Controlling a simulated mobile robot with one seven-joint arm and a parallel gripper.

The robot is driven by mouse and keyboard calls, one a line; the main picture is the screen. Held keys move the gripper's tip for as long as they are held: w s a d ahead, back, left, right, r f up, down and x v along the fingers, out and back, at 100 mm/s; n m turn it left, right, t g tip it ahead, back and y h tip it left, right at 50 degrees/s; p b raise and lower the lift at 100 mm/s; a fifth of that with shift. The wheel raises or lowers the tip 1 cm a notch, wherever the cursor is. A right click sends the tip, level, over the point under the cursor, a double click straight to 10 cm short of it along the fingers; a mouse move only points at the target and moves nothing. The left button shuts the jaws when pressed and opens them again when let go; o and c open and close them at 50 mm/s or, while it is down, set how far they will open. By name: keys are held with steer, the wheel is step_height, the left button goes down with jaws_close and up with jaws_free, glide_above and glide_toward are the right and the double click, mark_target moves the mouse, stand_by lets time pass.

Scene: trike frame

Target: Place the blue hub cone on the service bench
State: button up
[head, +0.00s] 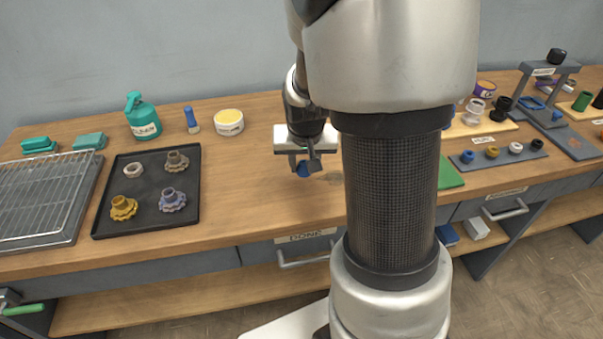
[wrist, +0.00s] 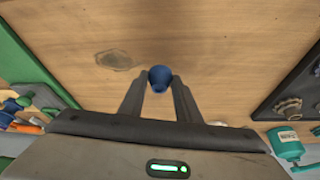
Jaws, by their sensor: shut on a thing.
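The blue hub cone (wrist: 159,77) is between the two fingertips of my gripper (wrist: 160,84) in the wrist view. My gripper is shut on it. In the head view the blue cone (head: 303,170) shows below my gripper (head: 306,163), over the middle of the wooden service bench (head: 255,190). Bare wood lies around it. I cannot tell whether the cone touches the wood or is held just above it. My arm hides part of the bench to the right.
A black tray (head: 150,215) with several gears and a ring lies left of my gripper. A wire rack (head: 40,200) is at far left. A teal bottle (head: 142,117) and a yellow-topped tub (head: 229,122) stand behind. A green mat (head: 449,174) and a rack of small parts (head: 497,156) are right.

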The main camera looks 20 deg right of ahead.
mark_target(304, 173)
steer(key=shift+f+b, duration=0.5)
steer(key=shift+f, duration=1.4)
steer(key=shift+f, duration=0.2)
steer(key=o, duration=1.1)
